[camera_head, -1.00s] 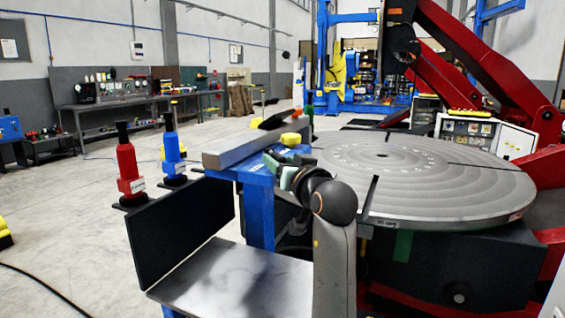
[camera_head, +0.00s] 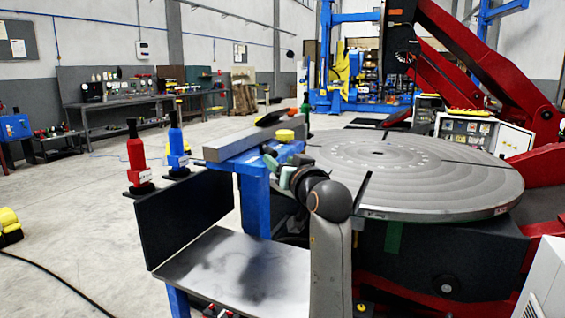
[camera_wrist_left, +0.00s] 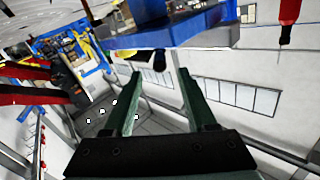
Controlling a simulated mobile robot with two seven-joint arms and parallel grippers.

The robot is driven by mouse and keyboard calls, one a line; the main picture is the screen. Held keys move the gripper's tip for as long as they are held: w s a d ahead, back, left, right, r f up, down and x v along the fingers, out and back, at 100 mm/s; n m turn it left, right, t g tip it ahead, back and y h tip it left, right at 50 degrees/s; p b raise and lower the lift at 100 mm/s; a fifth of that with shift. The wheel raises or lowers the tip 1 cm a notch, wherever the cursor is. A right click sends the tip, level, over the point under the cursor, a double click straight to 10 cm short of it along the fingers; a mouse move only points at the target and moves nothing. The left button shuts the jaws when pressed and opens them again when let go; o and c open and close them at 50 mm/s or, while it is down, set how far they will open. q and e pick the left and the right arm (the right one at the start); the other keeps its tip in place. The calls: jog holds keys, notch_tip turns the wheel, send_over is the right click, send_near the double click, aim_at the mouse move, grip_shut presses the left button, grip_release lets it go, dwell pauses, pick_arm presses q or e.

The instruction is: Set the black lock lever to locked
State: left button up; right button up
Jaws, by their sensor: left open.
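My left gripper (camera_head: 278,166) has greenish fingers and is beside the blue stand, left of the round turntable. In the left wrist view the gripper (camera_wrist_left: 159,74) is open, with nothing between its fingers. A small dark rounded knob (camera_wrist_left: 159,60) shows just beyond the fingertips, close to the blue structure (camera_wrist_left: 160,35). It may be the end of the black lock lever, but I cannot tell. My arm hides that spot in the head view, so the lever's setting cannot be read. My right gripper is out of view.
The turntable (camera_head: 440,180) stands close on the right. A grey beam (camera_head: 240,138) and a yellow round part (camera_head: 285,135) lie on the blue stand (camera_head: 255,205). A red bottle-like object (camera_head: 136,160) and a blue one (camera_head: 176,145) stand left, near a dark panel (camera_head: 185,220).

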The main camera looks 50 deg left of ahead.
aim_at(268, 152)
pick_arm(q)
jog(key=shift+s+d, duration=0.1)
jog(key=shift+d, duration=0.2)
jog(key=shift+c, duration=0.4)
